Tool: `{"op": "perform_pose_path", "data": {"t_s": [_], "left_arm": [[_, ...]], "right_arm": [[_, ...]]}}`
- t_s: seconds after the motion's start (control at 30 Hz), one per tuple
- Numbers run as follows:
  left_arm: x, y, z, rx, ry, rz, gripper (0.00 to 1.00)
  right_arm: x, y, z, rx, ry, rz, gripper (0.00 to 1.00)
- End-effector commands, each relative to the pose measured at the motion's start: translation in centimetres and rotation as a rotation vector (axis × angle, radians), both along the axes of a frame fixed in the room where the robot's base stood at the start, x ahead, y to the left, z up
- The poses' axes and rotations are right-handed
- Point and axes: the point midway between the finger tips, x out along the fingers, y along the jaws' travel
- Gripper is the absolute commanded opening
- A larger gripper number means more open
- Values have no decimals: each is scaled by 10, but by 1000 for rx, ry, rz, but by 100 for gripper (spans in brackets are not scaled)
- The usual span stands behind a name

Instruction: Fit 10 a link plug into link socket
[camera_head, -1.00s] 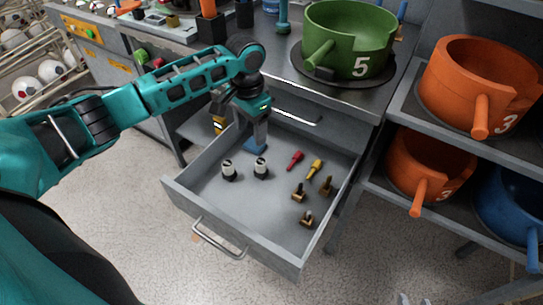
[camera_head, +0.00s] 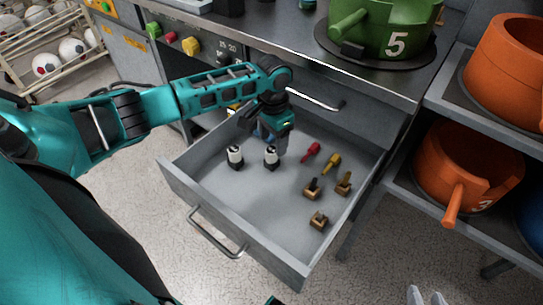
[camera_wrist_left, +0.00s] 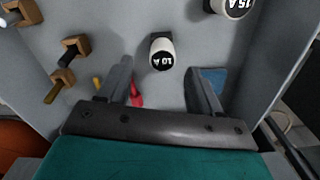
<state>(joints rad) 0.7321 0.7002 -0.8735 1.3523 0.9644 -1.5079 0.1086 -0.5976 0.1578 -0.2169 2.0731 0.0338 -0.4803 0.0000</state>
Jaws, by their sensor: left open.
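The 10 A link plug, white with a black top and base, stands in the open drawer. In the head view it is the right one (camera_head: 271,157) of two such plugs. In the left wrist view its "10 A" label (camera_wrist_left: 160,52) shows ahead of the fingers, near the middle. My left gripper (camera_head: 274,140) is open and empty, just behind and above this plug. The 15 A plug (camera_head: 235,157) stands to its left; it also shows in the wrist view (camera_wrist_left: 232,8). I cannot make out the link socket. Two pale prongs at the bottom right may be my right gripper (camera_head: 427,297).
A green pot (camera_head: 375,28) stands on the bench. Orange pots (camera_head: 455,165) stand on shelves at right. The drawer's front left floor is clear.

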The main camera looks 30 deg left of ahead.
Motion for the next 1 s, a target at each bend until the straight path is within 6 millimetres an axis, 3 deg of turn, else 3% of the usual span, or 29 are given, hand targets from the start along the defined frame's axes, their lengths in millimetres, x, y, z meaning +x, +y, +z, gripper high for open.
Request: {"op": "perform_pose_path", "data": {"t_s": [0.33,0.6,1.0], "left_arm": [[2,2,-47,0,1,-1,65],[2,2,-50,1,0,0,64],[2,3,-50,1,0,0,25]], "right_arm": [[3,1,-20,4,-4,-5,38],[3,1,-19,7,-6,-7,38],[3,1,-19,6,-6,-8,38]]}}
